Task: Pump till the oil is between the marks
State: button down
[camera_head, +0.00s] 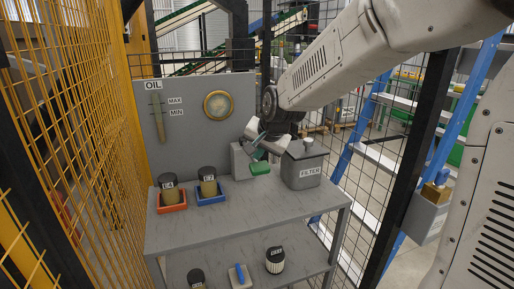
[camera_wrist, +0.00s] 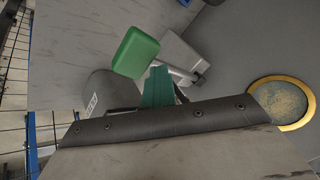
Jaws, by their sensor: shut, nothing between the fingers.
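A slim upright oil gauge (camera_head: 158,118) hangs on the grey panel under the OIL sign (camera_head: 153,86). The MAX mark (camera_head: 175,100) and the MIN mark (camera_head: 176,113) stand to its right. The tube looks tan, but the oil level is too small to read. A green pump pad (camera_head: 260,168) sits low in front of a grey box; the wrist view shows the pad (camera_wrist: 135,52) beside a metal rod. My gripper (camera_head: 257,152) is shut and empty, just above the pad. Its green fingertips (camera_wrist: 157,85) appear close beside the pad; I cannot tell whether they touch.
A grey canister marked FILTER (camera_head: 305,168) stands close to the right of the pad. A blue tray (camera_head: 211,198) and a red tray (camera_head: 172,208) hold jars on the left. A round brass gauge (camera_head: 218,104) is on the panel. The table's (camera_head: 255,220) front is clear.

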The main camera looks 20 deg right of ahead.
jog(key=shift+s+f, duration=0.3)
jog(key=shift+f, duration=0.3)
dwell(0.4)
jog(key=shift+w+r, duration=0.1)
dwell(0.5)
jog(key=shift+w+r, duration=0.25)
jog(key=shift+r, duration=0.85)
jog(key=shift+w+r, duration=0.2)
jog(key=shift+r, duration=0.9)
jog(key=shift+w+r, duration=0.25)
jog(key=shift+r, duration=0.85)
jog(key=r, duration=0.3)
jog(key=w+r, duration=0.1)
jog(key=r, duration=0.1)
jog(key=shift+f, duration=0.1)
jog(key=s+d+f+n+g, duration=0.1)
jog(key=s+f+n+g, duration=0.1)
jog(key=s, duration=1)
jog(key=s+d+f+n+g, duration=0.1)
jog(key=s+f+n+g, duration=0.1)
jog(key=s, duration=1.1)
jog(key=s+d+f+n+g, duration=0.1)
jog(key=s+f+n, duration=0.3)
jog(key=s, duration=0.8)
jog(key=shift+s+f+g+h, duration=0.15)
jog(key=shift+s+g+h, duration=0.15)
jog(key=shift+g+h, duration=0.1)
